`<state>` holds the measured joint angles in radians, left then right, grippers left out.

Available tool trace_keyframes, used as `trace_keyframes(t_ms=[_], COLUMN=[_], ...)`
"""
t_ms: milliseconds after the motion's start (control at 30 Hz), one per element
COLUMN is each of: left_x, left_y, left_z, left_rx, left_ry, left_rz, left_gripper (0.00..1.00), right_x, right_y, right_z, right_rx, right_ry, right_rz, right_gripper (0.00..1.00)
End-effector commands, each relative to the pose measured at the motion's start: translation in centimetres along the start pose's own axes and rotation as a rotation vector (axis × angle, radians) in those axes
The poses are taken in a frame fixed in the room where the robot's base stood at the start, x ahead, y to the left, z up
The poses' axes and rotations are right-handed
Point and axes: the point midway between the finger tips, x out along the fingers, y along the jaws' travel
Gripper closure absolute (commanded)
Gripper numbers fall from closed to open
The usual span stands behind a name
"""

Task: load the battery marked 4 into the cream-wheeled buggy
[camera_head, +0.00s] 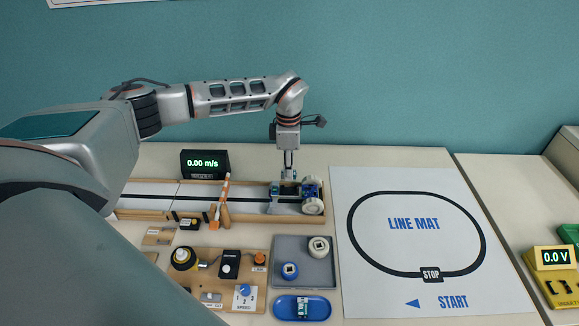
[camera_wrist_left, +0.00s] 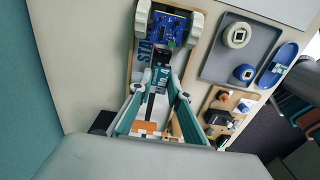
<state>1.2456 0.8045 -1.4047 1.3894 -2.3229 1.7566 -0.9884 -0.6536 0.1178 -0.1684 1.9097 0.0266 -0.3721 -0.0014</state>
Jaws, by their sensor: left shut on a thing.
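The cream-wheeled buggy (camera_head: 312,197) stands at the right end of the track, with blue electronics between its wheels. It also shows at the top of the left wrist view, with its cream wheels (camera_wrist_left: 193,30) and blue board (camera_wrist_left: 162,24). My left gripper (camera_head: 289,178) points down at the buggy's left part. In the left wrist view my left gripper (camera_wrist_left: 161,74) is shut on a small teal-and-white battery, mostly hidden between the fingers; I cannot read its number for certain. Whether it touches the buggy is unclear. My right gripper is not in view.
A blue oval dish (camera_head: 322,309) holds another small battery-like block (camera_head: 302,307). A grey tray (camera_head: 318,273) holds a cream wheel (camera_head: 318,247) and a blue wheel (camera_head: 289,271). An orange-striped barrier (camera_head: 225,190) stands left of the buggy. The line mat (camera_head: 420,255) is clear.

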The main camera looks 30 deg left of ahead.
Motion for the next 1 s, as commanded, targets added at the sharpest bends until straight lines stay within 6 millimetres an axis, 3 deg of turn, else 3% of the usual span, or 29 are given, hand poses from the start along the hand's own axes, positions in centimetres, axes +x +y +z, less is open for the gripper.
trace_keyframes(t_ms=[600,1000], left_x=[4.6,5.0], left_y=[0.0,0.0], left_z=[0.1,0.0], left_rx=[-0.002,-0.002], left_ry=[-0.001,-0.001], left_rz=[-0.001,0.0], left_gripper=[1.0,1.0], right_x=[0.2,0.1], right_y=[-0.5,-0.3], right_z=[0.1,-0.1], right_rx=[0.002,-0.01], right_ry=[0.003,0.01], right_rz=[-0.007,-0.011], right_gripper=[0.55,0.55])
